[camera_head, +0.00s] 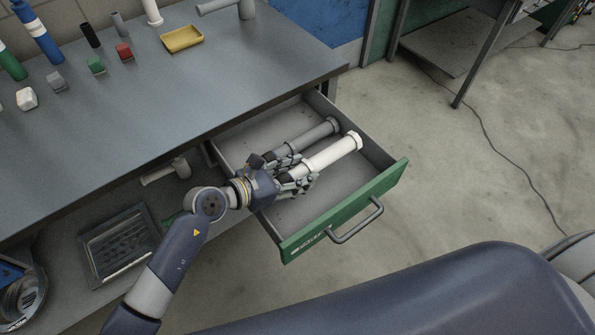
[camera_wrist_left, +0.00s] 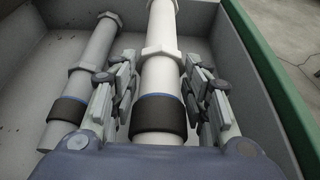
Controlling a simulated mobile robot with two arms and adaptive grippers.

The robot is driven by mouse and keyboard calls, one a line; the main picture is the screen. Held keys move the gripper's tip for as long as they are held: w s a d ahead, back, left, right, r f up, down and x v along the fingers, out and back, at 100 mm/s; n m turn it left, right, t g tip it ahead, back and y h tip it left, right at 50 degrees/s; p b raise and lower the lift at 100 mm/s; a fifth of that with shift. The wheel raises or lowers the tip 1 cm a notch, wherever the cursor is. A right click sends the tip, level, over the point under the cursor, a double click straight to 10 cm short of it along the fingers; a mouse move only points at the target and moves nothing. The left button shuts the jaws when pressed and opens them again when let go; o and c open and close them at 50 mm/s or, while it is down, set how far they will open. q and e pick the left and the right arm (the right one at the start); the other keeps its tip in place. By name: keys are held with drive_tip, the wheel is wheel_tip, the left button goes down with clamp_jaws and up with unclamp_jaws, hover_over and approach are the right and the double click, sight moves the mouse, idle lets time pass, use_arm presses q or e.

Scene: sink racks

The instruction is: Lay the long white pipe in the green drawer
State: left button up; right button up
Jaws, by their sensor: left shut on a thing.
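The green drawer (camera_head: 375,198) is pulled open under the workbench, its green front with a handle facing lower right. The long white pipe (camera_head: 333,152) is inside the drawer's outline, lengthwise. My left gripper (camera_head: 302,178) is shut on the white pipe near its dark-banded end. The left wrist view shows the white pipe (camera_wrist_left: 161,70) between the two fingers (camera_wrist_left: 160,100). I cannot tell whether the pipe touches the drawer floor. A grey pipe (camera_head: 318,132) lies beside it in the drawer, roughly parallel; it also shows in the left wrist view (camera_wrist_left: 85,75). My right gripper is out of view.
The bench top (camera_head: 190,90) holds a yellow tray (camera_head: 182,39), several small blocks, bottles and pipe pieces.

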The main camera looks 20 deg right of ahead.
use_arm(q)
drive_tip(key=shift+f, duration=0.3)
drive_tip(key=o, duration=1.2)
drive_tip(key=shift+s+f, duration=0.1)
drive_tip(key=shift+c, duration=0.2)
drive_tip(key=shift+r+p, duration=0.35)
drive_tip(key=shift+r, duration=0.15)
drive_tip(key=shift+a+r, duration=0.2)
drive_tip(key=shift+a, duration=0.15)
drive_tip(key=v, duration=1.1)
drive_tip(key=shift+r+b, duration=0.3)
drive_tip(key=shift+b, duration=0.1)
drive_tip(key=shift+s, duration=0.1)
